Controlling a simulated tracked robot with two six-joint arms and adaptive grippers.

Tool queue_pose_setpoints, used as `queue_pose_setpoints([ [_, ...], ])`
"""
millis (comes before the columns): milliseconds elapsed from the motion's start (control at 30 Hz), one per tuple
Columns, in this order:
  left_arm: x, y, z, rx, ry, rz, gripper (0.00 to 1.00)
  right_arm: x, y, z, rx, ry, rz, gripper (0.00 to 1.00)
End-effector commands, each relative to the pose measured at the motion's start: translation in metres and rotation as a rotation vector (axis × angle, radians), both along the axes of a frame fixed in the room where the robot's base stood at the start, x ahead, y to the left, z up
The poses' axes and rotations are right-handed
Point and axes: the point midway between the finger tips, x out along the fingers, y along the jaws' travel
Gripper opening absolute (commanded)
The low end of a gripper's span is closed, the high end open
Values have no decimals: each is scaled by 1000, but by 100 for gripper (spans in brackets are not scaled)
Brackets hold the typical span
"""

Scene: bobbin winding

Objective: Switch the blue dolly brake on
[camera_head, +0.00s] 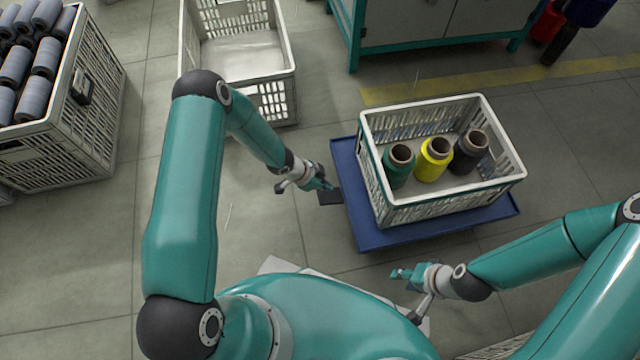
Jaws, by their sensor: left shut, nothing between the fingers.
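The blue dolly (368,235) stands on the floor right of the picture's middle. It carries a white slatted crate (440,198) with green, yellow and black bobbins. A small dark plate (329,197) sticks out from the dolly's left side and looks like the brake pedal; its on or off position cannot be told. My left gripper (322,184) is shut and empty at this plate, partly overlapping it in view; whether they touch is unclear. My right gripper (398,275) is in front of the dolly, near its front edge, apart from it; its finger opening is too small to judge.
An empty white crate (285,75) stands at the back, left of the dolly. A crate of grey bobbins (85,130) is at the far left. A teal-framed cabinet (440,40) stands behind. The floor left of the dolly is clear around my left arm.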

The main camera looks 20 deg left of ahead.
Motion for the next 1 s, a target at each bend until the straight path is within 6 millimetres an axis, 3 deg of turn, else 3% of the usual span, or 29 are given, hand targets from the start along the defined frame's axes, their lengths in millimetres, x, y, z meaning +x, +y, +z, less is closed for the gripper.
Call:
queue_pose_setpoints([
  [100,-1,0,-24,-1,3,2,0,0,0,-14,0,0,0,40],
  [300,-3,4,-41,0,0,1,0,0,0,-21,0,0,0,40],
  [667,-4,5,-43,0,0,-1,0,0,0,-21,0,0,0,40],
  [700,-4,-12,-43,-2,2,-5,0,-1,1,-21,0,1,4,40],
  [1000,-4,5,-47,0,0,-2,0,0,0,-24,0,0,0,40],
])
